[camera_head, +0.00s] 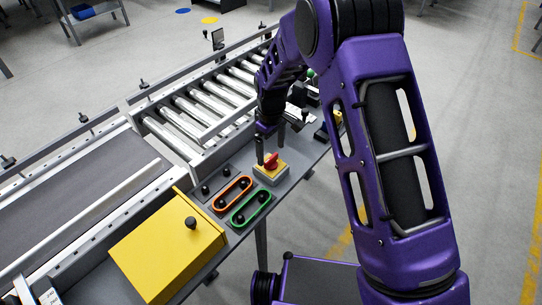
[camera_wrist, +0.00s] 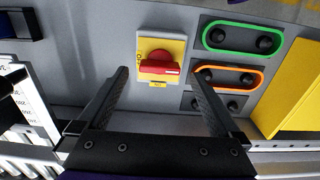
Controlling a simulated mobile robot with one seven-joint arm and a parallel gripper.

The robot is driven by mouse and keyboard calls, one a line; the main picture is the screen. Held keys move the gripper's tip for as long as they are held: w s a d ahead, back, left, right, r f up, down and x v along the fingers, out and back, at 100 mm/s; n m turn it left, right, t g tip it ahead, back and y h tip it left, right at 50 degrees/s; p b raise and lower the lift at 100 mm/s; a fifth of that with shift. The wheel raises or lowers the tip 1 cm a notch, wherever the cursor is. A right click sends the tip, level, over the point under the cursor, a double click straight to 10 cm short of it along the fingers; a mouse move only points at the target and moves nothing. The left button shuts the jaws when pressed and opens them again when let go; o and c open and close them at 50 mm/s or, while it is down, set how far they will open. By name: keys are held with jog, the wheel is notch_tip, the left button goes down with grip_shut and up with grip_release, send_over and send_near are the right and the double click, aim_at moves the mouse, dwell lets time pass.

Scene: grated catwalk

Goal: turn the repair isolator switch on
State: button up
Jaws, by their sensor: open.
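The isolator switch is a red rotary handle (camera_wrist: 158,67) on a yellow plate (camera_wrist: 174,46), mounted on a grey box on the grey panel. In the head view the red handle (camera_head: 271,161) sits on its yellow plate (camera_head: 268,174), at the middle of the panel. My gripper (camera_wrist: 160,85) is open, with its two dark fingers either side of the switch in the wrist view and the handle between them. In the head view my gripper (camera_head: 264,150) is just above and behind the handle. I cannot tell whether a finger touches the handle.
An orange-rimmed control (camera_head: 232,194) and a green-rimmed control (camera_head: 251,207) with black knobs lie beside the switch. A yellow box (camera_head: 168,252) with a black knob stands at the near left. A roller conveyor (camera_head: 205,105) runs behind the panel. Open floor lies to the right.

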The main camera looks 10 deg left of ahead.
aim_at(271, 157)
jog(key=shift+f, duration=1.55)
jog(key=shift+c, duration=0.2)
jog(key=c, duration=1.3)
